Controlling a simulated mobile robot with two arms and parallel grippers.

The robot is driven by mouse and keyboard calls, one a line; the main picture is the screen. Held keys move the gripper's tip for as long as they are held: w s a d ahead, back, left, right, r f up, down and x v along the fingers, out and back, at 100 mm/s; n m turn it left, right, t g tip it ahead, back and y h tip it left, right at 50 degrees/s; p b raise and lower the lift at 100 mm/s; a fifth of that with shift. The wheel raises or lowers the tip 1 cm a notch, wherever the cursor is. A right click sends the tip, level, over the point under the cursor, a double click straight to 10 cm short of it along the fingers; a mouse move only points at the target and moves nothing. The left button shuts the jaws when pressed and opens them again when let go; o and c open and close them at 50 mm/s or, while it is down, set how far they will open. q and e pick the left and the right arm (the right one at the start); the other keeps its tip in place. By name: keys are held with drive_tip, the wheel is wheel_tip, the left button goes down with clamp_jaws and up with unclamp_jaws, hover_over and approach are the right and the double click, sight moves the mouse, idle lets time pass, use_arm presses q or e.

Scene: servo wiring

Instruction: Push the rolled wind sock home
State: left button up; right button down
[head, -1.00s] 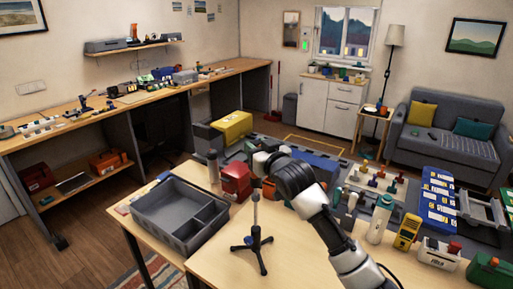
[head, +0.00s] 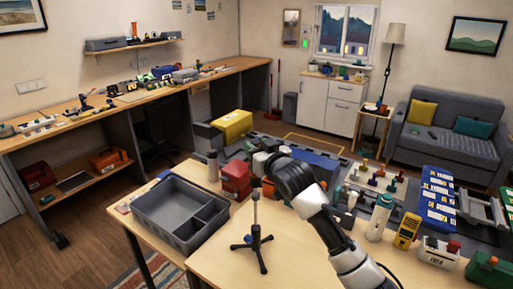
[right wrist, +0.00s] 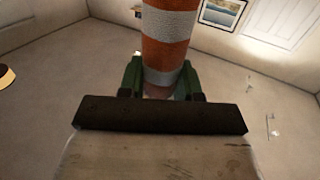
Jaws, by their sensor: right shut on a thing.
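The rolled wind sock (right wrist: 168,38), orange with pale bands, shows in the right wrist view. It stands out from between the green fingers of my right gripper (right wrist: 160,82), which is shut on it. Its lower end is hidden between the fingers. In the head view my right gripper (head: 258,158) is small and partly hidden behind my dark wrist, and I cannot make out the sock there. A black tripod stand (head: 254,222) with an upright rod stands on the front table, just below and in front of the gripper. My left gripper is not in view.
A grey divided tray (head: 172,215) lies left of the stand, with a red box (head: 236,181) behind. A white bottle (head: 379,218) and a yellow meter (head: 407,231) stand to the right.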

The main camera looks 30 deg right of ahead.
drive_tip(key=shift+f+b, duration=1)
drive_tip(key=shift+f, duration=0.9)
drive_tip(key=c, duration=0.7)
unclamp_jaws()
